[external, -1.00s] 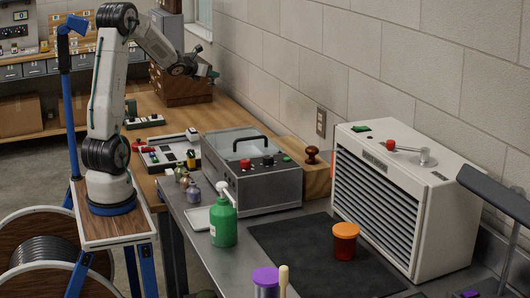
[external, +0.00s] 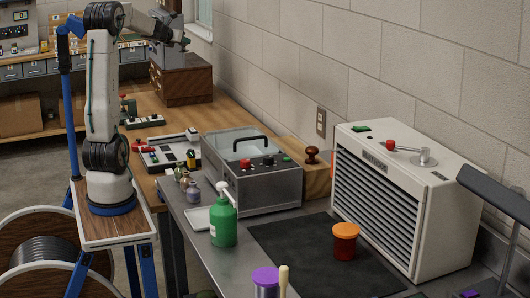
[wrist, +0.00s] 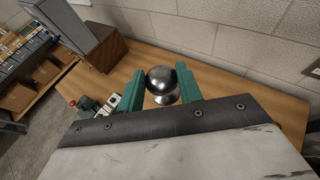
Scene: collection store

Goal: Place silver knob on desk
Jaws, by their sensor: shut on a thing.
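A shiny silver knob (wrist: 162,84) sits between the two green fingers of my gripper (wrist: 160,88) in the wrist view. The fingers are shut on its sides. The wooden desk (wrist: 235,88) shows behind and below the knob. In the external view my gripper (external: 182,42) is at the far end of the arm, raised near the wooden drawer cabinet, and the knob is too small to make out there. The wooden desk (external: 228,112) runs along the wall beneath it.
The wooden drawer cabinet (external: 184,84) with a grey box on top stands at the desk's far end. Nearer are a black-and-white tray (external: 168,152), a grey machine (external: 262,185), a green pump bottle (external: 223,222) and a large vented unit (external: 385,190). Some desk surface is bare.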

